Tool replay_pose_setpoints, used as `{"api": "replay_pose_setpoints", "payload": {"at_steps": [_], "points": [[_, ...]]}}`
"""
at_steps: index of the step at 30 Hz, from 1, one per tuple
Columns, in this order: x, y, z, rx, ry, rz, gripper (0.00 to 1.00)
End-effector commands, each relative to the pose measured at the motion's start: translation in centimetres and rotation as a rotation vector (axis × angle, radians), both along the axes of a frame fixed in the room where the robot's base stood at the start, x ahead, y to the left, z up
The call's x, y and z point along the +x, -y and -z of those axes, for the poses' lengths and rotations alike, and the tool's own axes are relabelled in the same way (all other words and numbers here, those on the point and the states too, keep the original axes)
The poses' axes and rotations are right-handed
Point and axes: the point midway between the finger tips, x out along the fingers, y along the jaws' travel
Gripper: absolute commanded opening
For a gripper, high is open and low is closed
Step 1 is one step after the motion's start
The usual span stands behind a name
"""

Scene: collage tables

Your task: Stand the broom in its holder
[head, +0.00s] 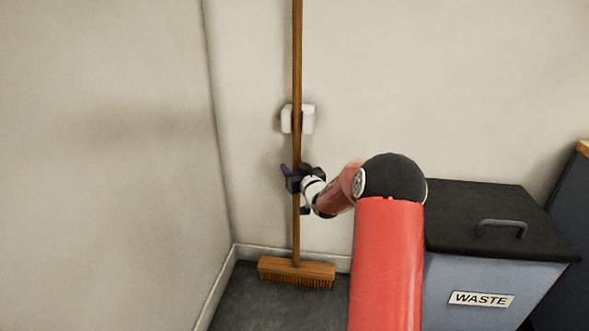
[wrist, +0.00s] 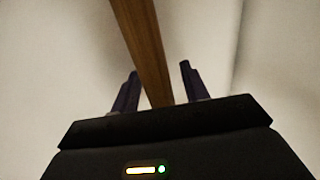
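The broom stands upright in the corner, with its long wooden handle (head: 297,60) along the wall and its bristled wooden head (head: 297,270) down at the floor. The white holder (head: 308,119) is fixed to the wall behind the handle, above my gripper. The handle crosses the holder's middle; I cannot tell whether it is clipped in. My gripper (head: 296,172) is at the handle, below the holder. In the wrist view, the handle (wrist: 146,45) passes between the two dark fingers (wrist: 158,70) with a gap on each side, so the gripper is open around it.
A grey-blue waste bin (head: 440,285) with a black lid (head: 465,205) and handle stands at the right, close to my arm. A dark cabinet (head: 570,215) is at the far right edge. Walls meet just left of the broom, above a white baseboard (head: 225,280).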

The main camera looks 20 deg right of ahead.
Motion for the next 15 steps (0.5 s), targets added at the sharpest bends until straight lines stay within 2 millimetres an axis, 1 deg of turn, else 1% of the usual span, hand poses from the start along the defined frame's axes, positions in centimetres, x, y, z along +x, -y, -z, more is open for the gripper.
{"api": "replay_pose_setpoints", "payload": {"at_steps": [6,9,11,14,15], "points": [[0.0,0.0,-0.1,0.000,0.000,0.000,0.45],[0.0,0.0,-0.6,0.000,0.000,0.000,0.45],[-0.9,0.1,-0.3,0.000,-0.002,0.001,0.45],[-2.7,0.1,-0.3,-0.001,-0.002,0.002,0.45],[-3.6,0.1,-0.4,0.000,-0.001,0.002,0.45]]}}
